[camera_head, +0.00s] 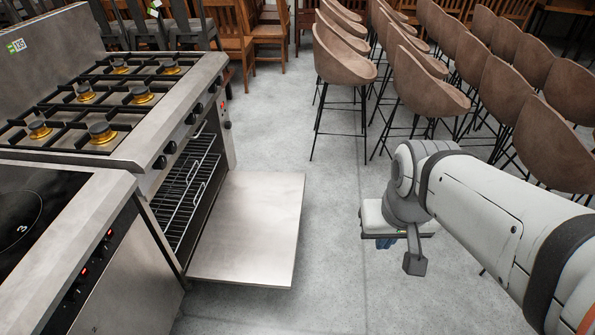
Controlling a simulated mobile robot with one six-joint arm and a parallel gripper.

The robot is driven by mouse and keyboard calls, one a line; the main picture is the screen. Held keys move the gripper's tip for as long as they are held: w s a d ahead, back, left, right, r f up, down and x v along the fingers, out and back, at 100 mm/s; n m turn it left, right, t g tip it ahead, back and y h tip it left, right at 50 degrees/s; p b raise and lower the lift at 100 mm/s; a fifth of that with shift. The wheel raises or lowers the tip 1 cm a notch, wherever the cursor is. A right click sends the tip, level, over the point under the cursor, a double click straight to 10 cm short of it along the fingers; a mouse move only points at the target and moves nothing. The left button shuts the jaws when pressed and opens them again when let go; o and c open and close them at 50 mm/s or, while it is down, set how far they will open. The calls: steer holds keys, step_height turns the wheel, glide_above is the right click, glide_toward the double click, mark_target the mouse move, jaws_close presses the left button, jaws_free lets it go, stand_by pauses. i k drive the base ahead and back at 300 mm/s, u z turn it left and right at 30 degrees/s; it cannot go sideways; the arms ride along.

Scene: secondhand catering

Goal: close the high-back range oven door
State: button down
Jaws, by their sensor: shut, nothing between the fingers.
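The high-back range (118,100) stands at the left, with gas burners on top and a row of dark knobs along its front. Its oven door (249,229) is folded down and lies about level, sticking out over the floor. Wire racks (186,188) show inside the open oven. My gripper (412,252) is to the right of the door, clear of it, at the end of my white arm. It is shut and holds nothing; its fingers are mostly hidden behind the wrist.
A second cooker with a black glass top (35,205) adjoins the range at the near left. Brown bar stools (345,55) stand in rows at the back right, and wooden chairs (233,35) at the back. Grey floor (330,240) is clear between the door and my gripper.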

mark_target(249, 237)
steer(key=z, duration=0.05)
steer(key=i, duration=0.9)
steer(key=z, duration=0.6)
